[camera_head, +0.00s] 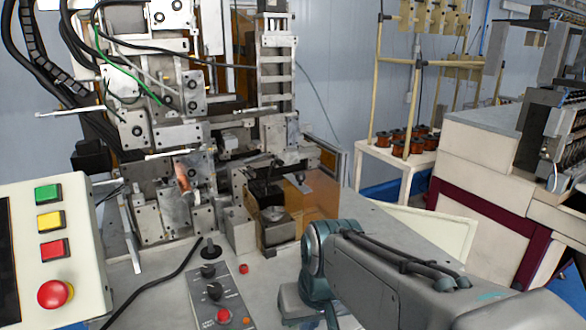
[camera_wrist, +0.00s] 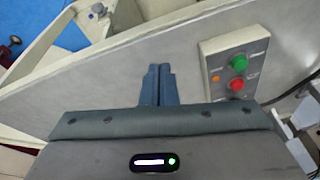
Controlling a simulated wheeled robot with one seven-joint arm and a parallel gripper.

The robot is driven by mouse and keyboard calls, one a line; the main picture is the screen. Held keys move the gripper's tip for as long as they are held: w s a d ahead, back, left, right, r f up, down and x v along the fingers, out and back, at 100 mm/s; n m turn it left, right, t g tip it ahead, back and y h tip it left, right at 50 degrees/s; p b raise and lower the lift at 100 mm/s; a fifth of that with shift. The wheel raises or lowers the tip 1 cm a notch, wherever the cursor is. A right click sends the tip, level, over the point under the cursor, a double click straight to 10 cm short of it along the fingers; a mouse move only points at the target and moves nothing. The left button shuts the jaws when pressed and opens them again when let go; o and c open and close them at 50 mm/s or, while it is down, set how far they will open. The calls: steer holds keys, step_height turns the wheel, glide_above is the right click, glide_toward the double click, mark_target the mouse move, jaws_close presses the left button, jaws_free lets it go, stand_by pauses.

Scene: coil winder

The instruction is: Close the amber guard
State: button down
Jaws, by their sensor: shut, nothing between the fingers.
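The amber guard (camera_head: 318,196) is a see-through orange panel at the right front of the coil winder (camera_head: 200,130), low by the dark round part. Its exact swing is hard to tell in the head view. It is not in the wrist view. My gripper (camera_wrist: 158,72) is shut and empty in the wrist view, its two dark blue fingers together above the grey machine table. In the head view my arm reaches in from the lower right, in front of and below the guard, and hides the gripper's fingertips.
A control box with green and red buttons (camera_wrist: 236,71) sits right of my fingers. A knob panel (camera_head: 218,295) and black cable lie on the table. A button console (camera_head: 80,240) stands left. A spool rack (camera_head: 400,155) stands behind right.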

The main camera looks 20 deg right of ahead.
steer(key=w+d+r+m+t+y+p, duration=0.1)
steer(key=w+d+r+m+y, duration=0.2)
steer(key=w, duration=0.7)
steer(key=w+d+r+y, duration=0.3)
steer(key=w+r, duration=0.1)
steer(key=w, duration=0.7)
steer(key=w+d+r+m+t+y+p, duration=0.1)
steer(key=w+d+r+t+y, duration=0.15)
steer(key=w+d, duration=0.55)
steer(key=w+d+r+m+t+y, duration=0.1)
steer(key=w+d+r+t+y, duration=0.2)
steer(key=d, duration=0.9)
steer(key=t+h+p, duration=0.1)
steer(key=p, duration=0.2)
glide_above(316, 186)
steer(key=d, duration=0.3)
step_height(316, 186, down, 2)
steer(key=shift+w+d+f, duration=0.1)
steer(key=shift+w+f, duration=0.05)
steer(key=shift+s+a+f+p, duration=0.1)
steer(key=shift+a+f+p, duration=0.1)
steer(key=shift+a, duration=0.25)
steer(key=shift+s+a+f+p, duration=0.1)
steer(key=shift+a+f+p, duration=0.1)
steer(key=shift+a, duration=0.25)
steer(key=shift+a+f, duration=0.3)
steer(key=shift+a, duration=0.4)
steer(key=shift+f+t+h, duration=0.1)
steer(key=shift+t+h, duration=0.15)
